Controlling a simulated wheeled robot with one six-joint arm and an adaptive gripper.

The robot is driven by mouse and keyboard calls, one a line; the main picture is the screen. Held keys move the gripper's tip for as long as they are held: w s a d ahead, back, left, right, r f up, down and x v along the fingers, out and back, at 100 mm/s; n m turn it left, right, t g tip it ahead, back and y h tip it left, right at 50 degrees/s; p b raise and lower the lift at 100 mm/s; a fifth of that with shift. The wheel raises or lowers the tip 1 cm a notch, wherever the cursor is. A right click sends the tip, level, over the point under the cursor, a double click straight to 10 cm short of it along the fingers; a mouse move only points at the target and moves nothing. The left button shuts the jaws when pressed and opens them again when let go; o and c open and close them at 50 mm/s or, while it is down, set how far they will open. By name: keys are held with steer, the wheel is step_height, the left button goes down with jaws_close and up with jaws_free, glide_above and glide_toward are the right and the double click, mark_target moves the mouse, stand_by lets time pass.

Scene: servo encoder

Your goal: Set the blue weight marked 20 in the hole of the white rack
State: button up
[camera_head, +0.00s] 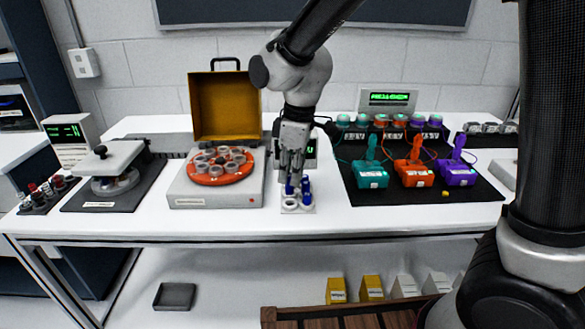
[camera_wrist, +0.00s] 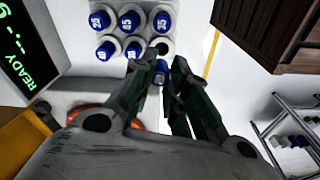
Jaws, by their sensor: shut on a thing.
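My gripper (camera_wrist: 158,68) is shut on a blue weight (camera_wrist: 161,70), held between the fingertips in the wrist view; its marking cannot be read. The white rack (camera_wrist: 121,36) lies just beyond the fingertips, with blue weights in white-rimmed holes. Its far row shows several numbered weights, including one that looks like 25 (camera_wrist: 100,20). Two more (camera_wrist: 106,50) (camera_wrist: 133,48) sit in the nearer row. A dark hole (camera_wrist: 161,46) at that row's right end looks empty, close to the held weight. In the head view my gripper (camera_head: 291,178) is over the rack (camera_head: 298,209).
A grey device with an orange carousel (camera_head: 222,178) stands left of the rack. A black mat (camera_head: 400,193) with teal, orange and purple units lies to the right. A small display (camera_head: 310,148) stands behind my gripper. White tabletop is clear in front of the rack.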

mark_target(291, 187)
steer(key=shift+f, duration=1.95)
steer(key=shift+f, duration=0.25)
steer(key=shift+f, duration=0.45)
steer(key=shift+f, duration=0.35)
steer(key=o, duration=0.8)
steer(key=shift+o, duration=0.2)
steer(key=shift+r, duration=3.05)
